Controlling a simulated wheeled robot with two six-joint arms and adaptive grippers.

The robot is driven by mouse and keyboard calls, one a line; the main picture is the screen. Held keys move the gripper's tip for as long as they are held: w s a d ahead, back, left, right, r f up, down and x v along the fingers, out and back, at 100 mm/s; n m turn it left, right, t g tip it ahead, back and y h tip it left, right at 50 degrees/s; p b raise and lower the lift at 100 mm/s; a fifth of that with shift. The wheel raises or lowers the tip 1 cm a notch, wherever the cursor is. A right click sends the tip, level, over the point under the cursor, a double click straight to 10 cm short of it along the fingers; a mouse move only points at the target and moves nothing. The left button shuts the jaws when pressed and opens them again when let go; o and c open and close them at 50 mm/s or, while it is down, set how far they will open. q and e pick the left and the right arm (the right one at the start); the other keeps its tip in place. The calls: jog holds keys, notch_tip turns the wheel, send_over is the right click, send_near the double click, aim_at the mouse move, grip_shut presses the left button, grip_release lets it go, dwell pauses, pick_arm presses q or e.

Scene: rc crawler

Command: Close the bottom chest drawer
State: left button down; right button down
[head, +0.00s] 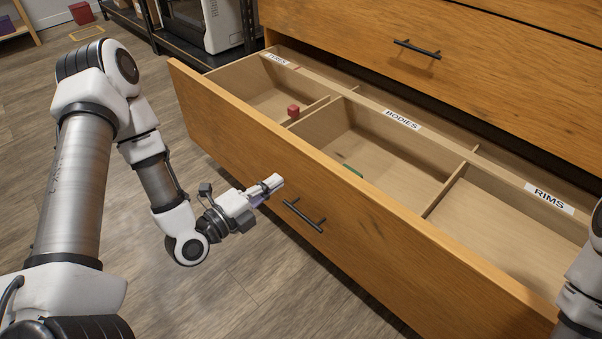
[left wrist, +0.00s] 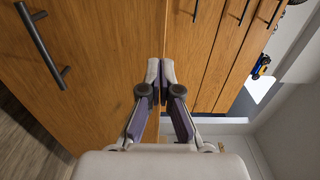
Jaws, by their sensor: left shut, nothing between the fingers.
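The bottom chest drawer (head: 400,225) is pulled well out, its wooden front panel facing me. Its dark bar handle (head: 304,215) is in the middle of the panel, and a bar handle also shows in the left wrist view (left wrist: 42,45). My left gripper (head: 279,182) is shut and empty, in front of the panel just left of and above the handle. The shut fingertips show in the left wrist view (left wrist: 160,70) over the panel; I cannot tell if they touch it. My right gripper is not in view; only part of my right arm shows at the right edge.
The drawer has compartments labelled BODIES (head: 402,120) and RIMS (head: 549,198), plus a left one holding a red block (head: 293,111). A green piece (head: 352,171) lies in the BODIES compartment. A closed drawer (head: 470,70) is above. The floor (head: 250,290) before the drawer is clear.

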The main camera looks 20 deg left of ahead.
aim_at(309, 159)
pick_arm(q)
jog(key=b+x, duration=0.3)
jog(key=x, duration=0.5)
jog(key=shift+f, duration=0.2)
jog(key=shift+w+d+r, duration=0.15)
jog(key=shift+w, duration=0.15)
